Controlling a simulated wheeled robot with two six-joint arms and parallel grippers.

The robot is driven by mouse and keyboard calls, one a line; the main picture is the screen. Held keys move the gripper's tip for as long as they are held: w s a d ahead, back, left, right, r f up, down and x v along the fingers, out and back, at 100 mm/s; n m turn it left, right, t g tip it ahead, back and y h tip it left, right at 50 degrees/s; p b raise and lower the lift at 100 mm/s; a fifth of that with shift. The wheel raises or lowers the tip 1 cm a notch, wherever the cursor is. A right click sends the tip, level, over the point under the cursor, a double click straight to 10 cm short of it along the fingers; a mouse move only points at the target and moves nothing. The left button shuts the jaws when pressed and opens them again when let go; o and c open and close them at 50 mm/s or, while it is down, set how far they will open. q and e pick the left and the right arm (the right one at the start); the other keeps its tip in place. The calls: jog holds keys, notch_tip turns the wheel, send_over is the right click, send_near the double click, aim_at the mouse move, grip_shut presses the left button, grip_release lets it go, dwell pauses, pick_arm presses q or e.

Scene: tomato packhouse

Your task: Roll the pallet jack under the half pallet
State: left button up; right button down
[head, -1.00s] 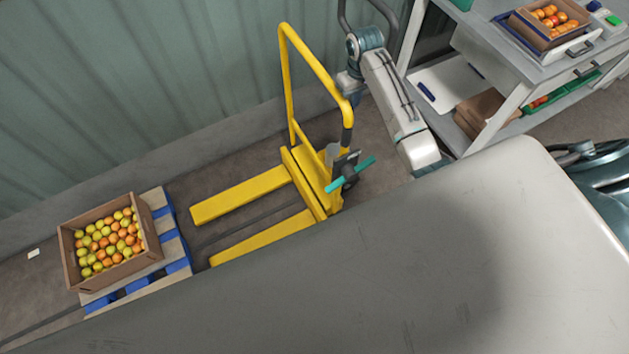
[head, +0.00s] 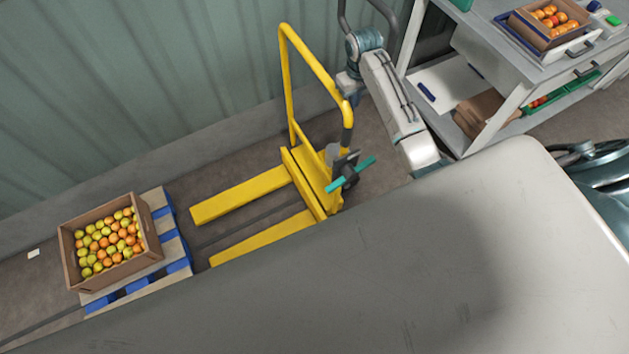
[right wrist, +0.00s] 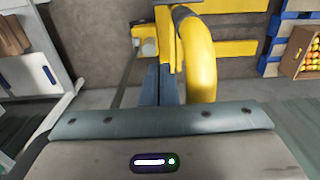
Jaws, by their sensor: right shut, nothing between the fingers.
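The yellow pallet jack (head: 300,165) stands on the floor with its two forks pointing left. The half pallet (head: 172,225), wood with blue blocks, lies left of the fork tips, across a short gap of floor. My right gripper (head: 353,96) is at the right upper corner of the jack's handle (head: 285,75). In the right wrist view, its shut fingers (right wrist: 163,85) are beside the curved yellow handle tube (right wrist: 200,65), with nothing between them. I cannot tell whether they touch it. The pallet (right wrist: 272,45) shows at that view's right edge. My left gripper is not in view.
A crate (head: 70,260) of tomatoes sits on the pallet. A green corrugated wall (head: 130,90) runs behind the jack and pallet. A grey cart (head: 505,115) with trays stands at the right. A small white card (head: 33,253) lies at the far left.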

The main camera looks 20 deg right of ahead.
aim_at(345, 104)
jog(key=shift+a, duration=0.3)
jog(key=shift+a+p, duration=0.3)
jog(key=shift+a, duration=0.05)
jog(key=shift+s+a, duration=0.1)
jog(key=shift+a, duration=0.05)
jog(key=shift+a+p, duration=0.3)
jog(key=shift+a, duration=0.35)
jog(key=shift+a, duration=0.1)
jog(key=s+a, duration=0.1)
jog(key=a, duration=1.4)
jog(key=shift+a, duration=0.35)
jog(key=shift+s, duration=0.1)
